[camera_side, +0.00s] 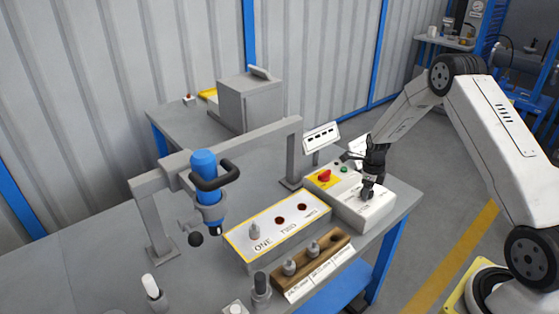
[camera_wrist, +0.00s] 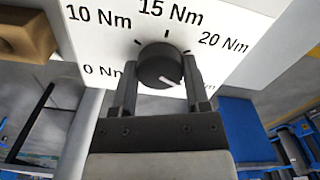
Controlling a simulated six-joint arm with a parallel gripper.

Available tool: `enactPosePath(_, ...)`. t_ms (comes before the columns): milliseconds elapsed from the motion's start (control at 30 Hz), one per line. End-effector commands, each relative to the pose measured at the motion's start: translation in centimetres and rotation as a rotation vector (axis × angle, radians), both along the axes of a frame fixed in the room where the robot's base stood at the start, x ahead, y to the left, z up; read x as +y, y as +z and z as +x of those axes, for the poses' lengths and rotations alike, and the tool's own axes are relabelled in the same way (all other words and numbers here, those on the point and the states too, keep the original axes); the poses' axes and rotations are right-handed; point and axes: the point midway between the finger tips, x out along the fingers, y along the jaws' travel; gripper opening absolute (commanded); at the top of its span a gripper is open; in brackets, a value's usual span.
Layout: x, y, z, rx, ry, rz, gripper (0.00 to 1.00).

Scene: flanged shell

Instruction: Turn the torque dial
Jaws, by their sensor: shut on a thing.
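The torque dial (camera_wrist: 160,66) is a dark round knob with a white pointer line on a white panel (camera_wrist: 95,45). In the wrist view the panel reads 0, 10, 15 and 20 Nm, with a further label partly hidden by a finger. The pointer is aimed to the lower right, towards that covered label. My gripper (camera_wrist: 160,85) has one finger on each side of the dial and is shut on it. In the side view my gripper (camera_side: 368,186) reaches down onto the white control box (camera_side: 348,211), and the dial (camera_side: 366,194) is mostly hidden beneath it.
A red knob on a yellow plate (camera_side: 324,176) sits on the same box, left of my gripper. A small display (camera_side: 321,137) stands behind. A blue tool (camera_side: 206,185) hangs from a grey frame (camera_side: 230,148). A wooden block (camera_side: 333,240) with sockets lies in front.

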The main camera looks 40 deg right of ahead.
Motion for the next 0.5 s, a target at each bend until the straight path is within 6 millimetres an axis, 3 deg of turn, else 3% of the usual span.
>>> enactPosePath(500, 0.03, 0.07, 0.08, -0.001, -0.082, -0.001, 0.01)
